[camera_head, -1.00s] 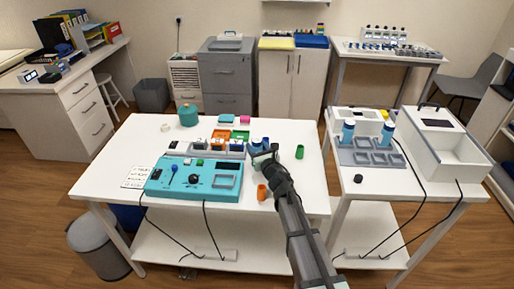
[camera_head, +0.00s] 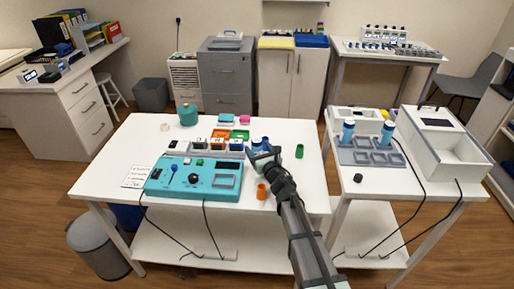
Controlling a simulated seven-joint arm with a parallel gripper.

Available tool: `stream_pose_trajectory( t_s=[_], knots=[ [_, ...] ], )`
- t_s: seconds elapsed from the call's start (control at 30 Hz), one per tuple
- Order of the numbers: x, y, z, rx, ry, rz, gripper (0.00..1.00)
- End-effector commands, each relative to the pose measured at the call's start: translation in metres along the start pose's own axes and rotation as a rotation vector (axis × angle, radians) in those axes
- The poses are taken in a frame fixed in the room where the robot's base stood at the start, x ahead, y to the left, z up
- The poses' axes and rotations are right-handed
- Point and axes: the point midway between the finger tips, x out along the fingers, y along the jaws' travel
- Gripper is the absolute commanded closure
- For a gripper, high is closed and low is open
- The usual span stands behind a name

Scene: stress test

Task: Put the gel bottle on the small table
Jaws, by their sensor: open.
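Two blue-and-white bottles, a left one (camera_head: 347,131) and a right one (camera_head: 386,133), stand upright in a grey compartment tray (camera_head: 370,158) on the smaller white table (camera_head: 400,200) at the right. I cannot tell which object is the gel bottle. A teal rounded container (camera_head: 188,115) stands at the back left of the large white table (camera_head: 115,165). My gripper (camera_head: 260,153) is open over the right part of the large table, close to small blue cups (camera_head: 265,143). The gripper and arm hide part of the tabletop. Nothing is clearly seen between the fingers.
A teal device (camera_head: 195,180) with a knob lies in front of coloured bins (camera_head: 222,134). An orange cup (camera_head: 261,191) stands beside my arm and a green cup (camera_head: 299,151) to its right. A white open box (camera_head: 445,150) and a black item (camera_head: 358,178) are on the right table.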

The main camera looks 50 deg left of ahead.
Motion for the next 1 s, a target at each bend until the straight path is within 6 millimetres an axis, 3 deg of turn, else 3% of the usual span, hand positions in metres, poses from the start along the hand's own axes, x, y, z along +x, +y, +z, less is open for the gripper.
stream_pose_trajectory(
  t_s=[0.03, 0.17, 0.2, 0.5, 0.7, 1.0],
  knots=[
    [-0.014, 0.001, 0.001, 0.0, 0.0, 0.0, 0.25],
    [-0.04, 0.002, 0.001, 0.0, 0.001, 0.0, 0.25],
    [-0.033, 0.001, 0.011, -0.002, -0.002, 0.002, 0.25],
    [-0.031, 0.001, 0.053, -0.001, -0.002, 0.001, 0.25],
    [-0.031, 0.0, 0.067, -0.001, 0.0, 0.0, 0.25],
    [-0.031, 0.0, 0.07, 0.0, 0.0, 0.0, 0.25]
  ],
)
